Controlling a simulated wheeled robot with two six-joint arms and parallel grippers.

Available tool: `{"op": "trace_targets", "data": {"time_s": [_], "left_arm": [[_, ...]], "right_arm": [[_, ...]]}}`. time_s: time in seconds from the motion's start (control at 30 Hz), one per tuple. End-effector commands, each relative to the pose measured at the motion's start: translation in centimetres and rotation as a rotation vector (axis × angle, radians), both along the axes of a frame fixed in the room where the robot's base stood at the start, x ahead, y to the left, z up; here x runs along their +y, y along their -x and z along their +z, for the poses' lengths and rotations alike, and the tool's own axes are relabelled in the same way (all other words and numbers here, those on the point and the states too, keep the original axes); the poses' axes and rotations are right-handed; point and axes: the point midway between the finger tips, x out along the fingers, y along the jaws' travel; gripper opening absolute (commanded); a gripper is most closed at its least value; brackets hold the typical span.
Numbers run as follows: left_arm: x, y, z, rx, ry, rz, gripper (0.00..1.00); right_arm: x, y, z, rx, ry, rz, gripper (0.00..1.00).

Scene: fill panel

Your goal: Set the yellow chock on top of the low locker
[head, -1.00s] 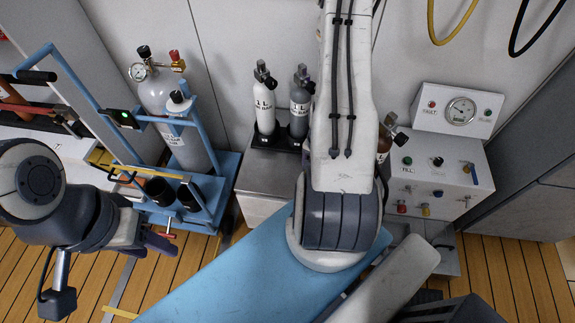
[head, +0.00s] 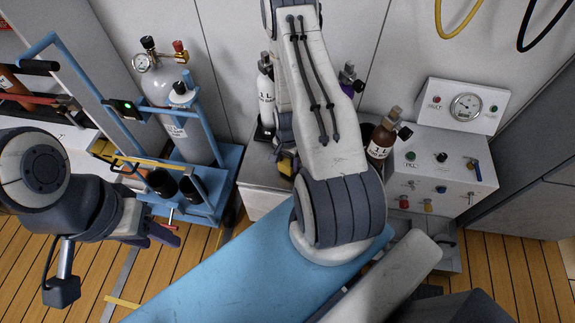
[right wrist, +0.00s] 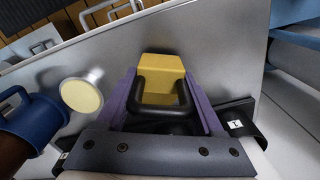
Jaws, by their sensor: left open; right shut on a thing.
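The yellow chock (right wrist: 162,72) with its black handle (right wrist: 160,98) shows in the right wrist view between the purple fingers of my right gripper (right wrist: 163,92), which is shut on it. In the head view only a bit of yellow chock (head: 286,165) shows beside my right arm, which hides most of that gripper. The low locker (head: 256,178) has a grey metal top, and the chock is over this top (right wrist: 225,65). I cannot tell whether it touches. My left gripper (head: 168,236) is open and empty at the left, in front of the blue cart.
A white cylinder (head: 266,95) stands at the back of the locker, and a brown cylinder (head: 381,140) stands to the right by the fill panel (head: 440,165). The blue cart (head: 225,165) with a large grey cylinder (head: 175,110) borders the locker on the left.

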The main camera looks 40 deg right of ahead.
Motion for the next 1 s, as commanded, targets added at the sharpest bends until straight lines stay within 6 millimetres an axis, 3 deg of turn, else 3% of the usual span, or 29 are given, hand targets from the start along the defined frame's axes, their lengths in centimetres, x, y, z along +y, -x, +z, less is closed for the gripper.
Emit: {"op": "trace_targets", "data": {"time_s": [0.13, 0.53, 0.57, 0.6, 0.63, 1.0], "left_arm": [[0.0, 0.0, -0.4, 0.0, 0.0, 0.0, 0.5], [0.0, 0.0, -0.6, 0.0, 0.0, 0.0, 0.5], [0.0, 0.0, -0.5, 0.0, 0.0, 0.0, 0.5], [0.0, 0.0, -0.5, 0.0, 0.0, 0.0, 0.5], [0.0, 0.0, -0.5, 0.0, 0.0, 0.0, 0.5], [0.0, 0.0, -0.2, 0.0, 0.0, 0.0, 0.5]], "right_arm": [[0.0, 0.0, -1.9, 0.0, 0.0, -0.001, 0.0], [-0.1, 0.0, -2.5, 0.0, 0.0, -0.001, 0.0], [0.0, 0.1, -2.3, 0.0, 0.0, -0.001, 0.81], [0.0, 0.1, -2.3, 0.0, 0.0, -0.001, 0.96], [-0.1, 0.0, -2.3, 0.0, 0.0, -0.001, 0.99], [-0.1, 0.0, -1.5, -0.001, 0.001, 0.0, 0.99]]}}
